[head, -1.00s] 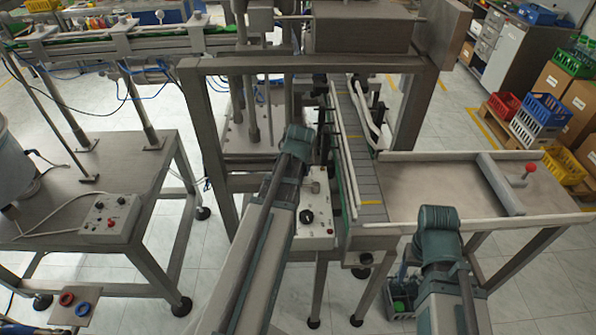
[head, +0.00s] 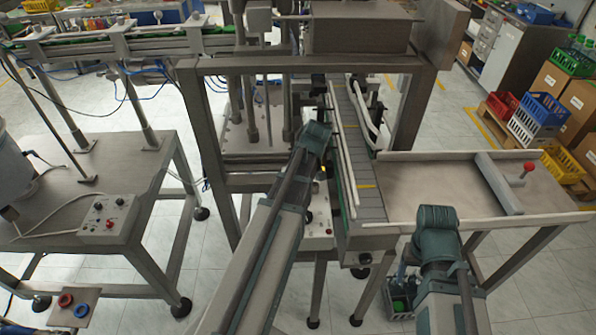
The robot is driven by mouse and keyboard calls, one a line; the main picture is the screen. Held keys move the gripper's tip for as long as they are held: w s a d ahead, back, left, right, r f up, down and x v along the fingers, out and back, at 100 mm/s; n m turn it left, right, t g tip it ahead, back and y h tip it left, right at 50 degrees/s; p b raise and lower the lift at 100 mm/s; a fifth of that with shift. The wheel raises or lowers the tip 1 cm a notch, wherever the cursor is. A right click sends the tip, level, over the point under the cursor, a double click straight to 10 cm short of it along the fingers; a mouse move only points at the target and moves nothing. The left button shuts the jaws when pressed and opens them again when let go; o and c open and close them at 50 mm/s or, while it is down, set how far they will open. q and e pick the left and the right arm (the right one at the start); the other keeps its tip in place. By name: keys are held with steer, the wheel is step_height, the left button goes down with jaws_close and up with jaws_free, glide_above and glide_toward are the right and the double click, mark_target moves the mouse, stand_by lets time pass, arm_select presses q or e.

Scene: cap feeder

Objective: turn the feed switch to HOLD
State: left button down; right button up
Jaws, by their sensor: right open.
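The control box (head: 318,228) of the feeder stands in the middle, left of the conveyor's near end. Its red button (head: 329,231) shows, but the black knob on it is hidden behind my left arm. I cannot read any HOLD marking. My left arm reaches up over the box; its gripper is hidden behind the arm. My right arm is at the lower right, in front of the side table. My right gripper (head: 406,259) shows only in small part below that arm, open and apart from the control box.
The conveyor (head: 362,165) runs beside the box, under a grey frame (head: 203,160). A side table (head: 415,185) with raised edges adjoins on the right. Another control box (head: 108,220) with knobs sits on the left table.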

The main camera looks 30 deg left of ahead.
stand_by(0.3)
arm_select(q)
steer(key=shift+c, duration=1.4)
jaws_free()
steer(key=p+v, duration=1.2)
steer(key=v, duration=0.1)
steer(key=shift+r+p, duration=0.35)
steer(key=shift+p, duration=0.05)
steer(key=shift+s+d+f, duration=0.1)
steer(key=shift+s+d, duration=0.05)
